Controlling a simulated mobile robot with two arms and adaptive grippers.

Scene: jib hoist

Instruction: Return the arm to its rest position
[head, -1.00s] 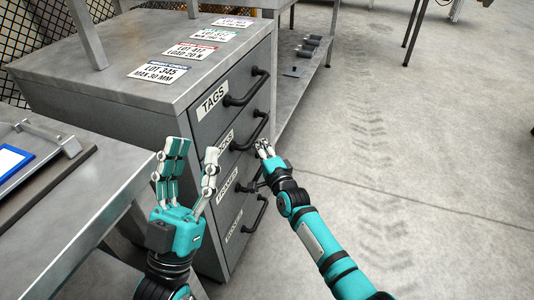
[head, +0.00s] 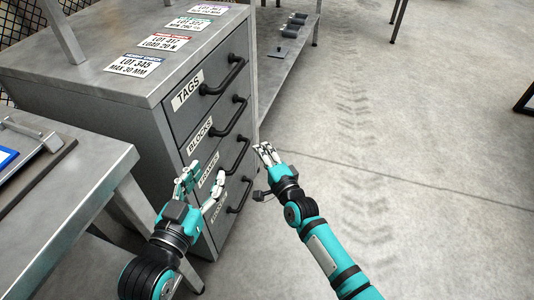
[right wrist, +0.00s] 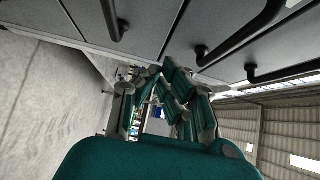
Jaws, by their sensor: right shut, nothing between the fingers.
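My right gripper (head: 266,152) is shut and empty, in the air just right of the drawer cabinet's front in the head view. In the right wrist view its fingers (right wrist: 158,80) are drawn together below dark drawer handles, with nothing between them. My left gripper (head: 203,180) is open and empty, its fingers spread in front of the cabinet's lower drawers. It hides part of the lower labels. I cannot tell whether it touches the cabinet.
The grey drawer cabinet (head: 150,85) has several closed drawers with black handles and lot cards on top. A metal table (head: 70,185) stands at left, with a tray (head: 45,150) on it. A low shelf (head: 285,65) stands behind the cabinet. The floor (head: 430,170) at right is clear.

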